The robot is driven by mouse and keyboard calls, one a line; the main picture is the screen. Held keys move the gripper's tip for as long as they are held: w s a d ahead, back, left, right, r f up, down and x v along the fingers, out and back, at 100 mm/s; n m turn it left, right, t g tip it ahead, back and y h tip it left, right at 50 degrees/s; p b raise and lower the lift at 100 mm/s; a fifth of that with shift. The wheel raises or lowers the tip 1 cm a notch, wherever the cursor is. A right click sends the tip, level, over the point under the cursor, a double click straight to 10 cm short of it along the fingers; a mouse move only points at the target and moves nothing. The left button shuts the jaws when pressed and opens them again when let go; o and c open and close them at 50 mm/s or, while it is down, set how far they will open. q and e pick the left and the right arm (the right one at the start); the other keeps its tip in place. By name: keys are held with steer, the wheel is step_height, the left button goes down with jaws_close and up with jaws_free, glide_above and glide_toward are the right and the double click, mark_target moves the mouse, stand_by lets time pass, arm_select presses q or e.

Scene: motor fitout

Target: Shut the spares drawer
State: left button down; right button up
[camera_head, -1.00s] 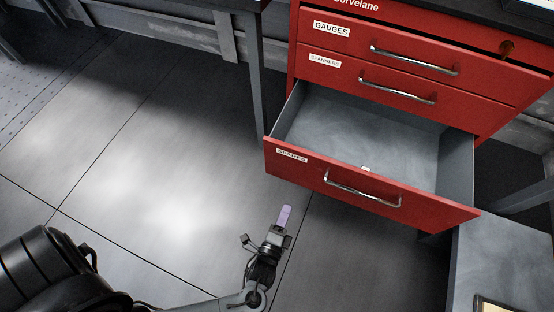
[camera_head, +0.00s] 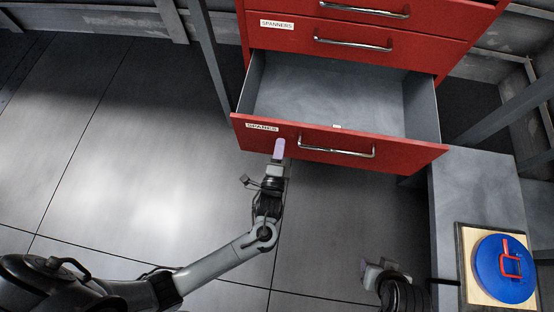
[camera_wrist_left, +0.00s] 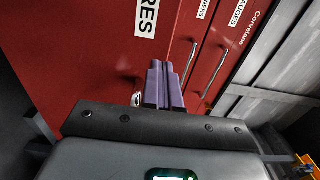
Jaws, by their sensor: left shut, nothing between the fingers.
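The red spares drawer (camera_head: 400,157) is the lowest drawer of the cabinet and stands pulled well out, its grey inside looking empty but for a small pale tab at the front. Its chrome handle (camera_head: 336,151) is on the front panel. My left gripper (camera_head: 279,148) is shut and empty, its lilac fingertips over the drawer front between the SPARES label and the handle; I cannot tell if they touch. In the left wrist view the shut fingers (camera_wrist_left: 163,85) point at the red front (camera_wrist_left: 95,60). My right gripper (camera_head: 366,268) is low in the head view, its jaws unclear.
The spanners drawer (camera_head: 290,45) above is shut. A grey bench (camera_head: 455,185) stands at the right, carrying a framed board with a blue disc (camera_head: 490,285) and red handle. A table leg (camera_head: 208,60) stands left of the cabinet. The floor at left is clear.

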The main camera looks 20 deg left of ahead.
mark_target(283, 126)
arm_select(q)
steer(key=b+x, duration=0.1)
steer(key=x, duration=0.2)
steer(key=shift+w+f+b, duration=0.2)
steer(key=shift+b, duration=0.2)
steer(key=shift+w+a+r, duration=0.15)
steer(key=shift+w+a, duration=0.05)
steer(key=shift+w, duration=0.35)
